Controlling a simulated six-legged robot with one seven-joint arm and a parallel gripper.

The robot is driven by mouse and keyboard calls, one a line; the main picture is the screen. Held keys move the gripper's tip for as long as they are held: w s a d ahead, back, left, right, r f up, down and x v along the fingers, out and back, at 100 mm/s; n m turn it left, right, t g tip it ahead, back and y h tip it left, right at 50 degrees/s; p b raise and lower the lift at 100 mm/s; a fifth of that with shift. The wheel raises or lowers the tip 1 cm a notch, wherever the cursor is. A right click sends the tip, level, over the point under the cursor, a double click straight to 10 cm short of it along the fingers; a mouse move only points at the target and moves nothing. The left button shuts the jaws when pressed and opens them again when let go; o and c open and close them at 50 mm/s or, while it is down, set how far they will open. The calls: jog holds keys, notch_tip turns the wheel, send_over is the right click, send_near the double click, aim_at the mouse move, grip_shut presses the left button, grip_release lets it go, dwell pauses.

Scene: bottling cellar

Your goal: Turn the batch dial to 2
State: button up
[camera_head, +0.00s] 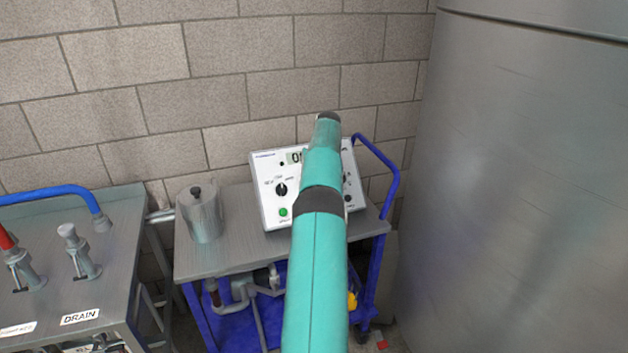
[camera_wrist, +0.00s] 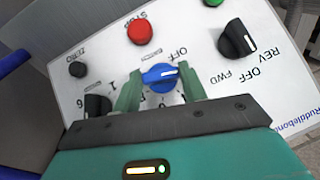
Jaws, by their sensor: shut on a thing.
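The control box (camera_head: 268,208) stands on a cart against the wall, its sloped white face partly hidden by my arm. In the wrist view its panel (camera_wrist: 95,45) appears upside down. A blue dial (camera_wrist: 160,76) with a white pointer line sits between the two green fingers of my gripper (camera_wrist: 161,82), which is shut on it. The pointer lies nearly sideways in the picture. Printed marks such as OFF surround the dial; some numbers are covered by the fingers.
Near the blue dial are a red STOP button (camera_wrist: 141,33), a black OFF/FWD/REV knob (camera_wrist: 237,40) and another black knob (camera_wrist: 97,105). A metal canister (camera_head: 203,217) stands left of the box on the cart (camera_head: 235,262). A large steel tank (camera_head: 520,190) fills the right side.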

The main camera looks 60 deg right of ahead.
jog(key=o, duration=1)
jog(key=shift+r, duration=0.15)
